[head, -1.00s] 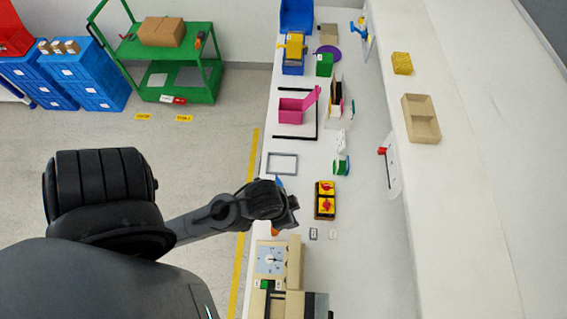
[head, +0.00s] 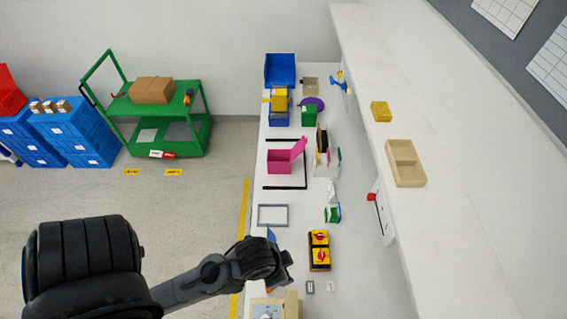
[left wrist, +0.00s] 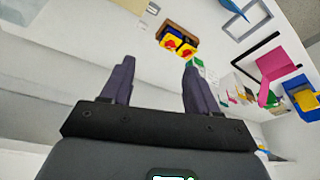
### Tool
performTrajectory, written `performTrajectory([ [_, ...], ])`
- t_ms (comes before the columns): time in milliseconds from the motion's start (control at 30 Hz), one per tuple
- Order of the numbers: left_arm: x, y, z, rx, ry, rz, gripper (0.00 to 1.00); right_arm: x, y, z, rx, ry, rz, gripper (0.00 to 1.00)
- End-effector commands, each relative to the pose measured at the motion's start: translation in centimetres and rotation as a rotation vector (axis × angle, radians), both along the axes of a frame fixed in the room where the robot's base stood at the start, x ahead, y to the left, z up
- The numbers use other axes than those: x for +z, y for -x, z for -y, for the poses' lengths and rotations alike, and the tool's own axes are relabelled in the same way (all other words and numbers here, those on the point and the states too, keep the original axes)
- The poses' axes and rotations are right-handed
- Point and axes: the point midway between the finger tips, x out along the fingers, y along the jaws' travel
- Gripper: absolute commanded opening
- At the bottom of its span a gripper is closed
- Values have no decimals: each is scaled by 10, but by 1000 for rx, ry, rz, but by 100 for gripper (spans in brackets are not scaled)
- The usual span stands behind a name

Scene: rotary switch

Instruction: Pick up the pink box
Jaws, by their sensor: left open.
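The pink box (head: 279,161) stands open on the white workbench, its lid raised toward the right. It lies farther along the bench than my left gripper. In the left wrist view the pink box (left wrist: 270,72) shows at the upper right, outside the fingers. My left gripper (left wrist: 158,80) is open, with nothing between its two dark fingers. In the head view, its arm's end (head: 285,268) is at the bench's left edge, beside the yellow and red switch box (head: 318,250), apart from the pink box. My right gripper is not in view.
A black frame (head: 284,188) lies around the pink box. Small items stand close to its right, and a green box (head: 309,115) is beyond it. A grey frame (head: 272,215) lies between the arm and the pink box. A raised shelf (head: 420,220) runs along the right.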

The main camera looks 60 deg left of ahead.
Motion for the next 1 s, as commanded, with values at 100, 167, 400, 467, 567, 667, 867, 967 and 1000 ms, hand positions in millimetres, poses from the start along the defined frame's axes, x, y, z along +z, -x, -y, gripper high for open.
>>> performTrajectory([
  [100, 0, 0, 0, 0, 0, 0, 60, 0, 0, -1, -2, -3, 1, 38],
  [167, 0, 0, 0, 0, 0, 0, 60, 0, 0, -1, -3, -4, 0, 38],
  [400, 0, 0, 0, 0, 0, 0, 60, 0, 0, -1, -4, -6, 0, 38],
  [467, 0, 0, 0, 0, 0, 0, 60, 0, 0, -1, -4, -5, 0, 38],
  [567, 0, 0, 0, 0, 0, 0, 72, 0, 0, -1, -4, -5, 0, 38],
  [667, 0, 0, 0, 0, 0, 0, 87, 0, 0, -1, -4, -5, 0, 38],
  [867, 0, 0, 0, 0, 0, 0, 100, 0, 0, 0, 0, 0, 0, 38],
  [967, 0, 0, 0, -2, -1, 0, 100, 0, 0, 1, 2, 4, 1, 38],
  [1000, 0, 0, 0, -7, -3, 0, 100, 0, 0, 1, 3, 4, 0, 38],
])
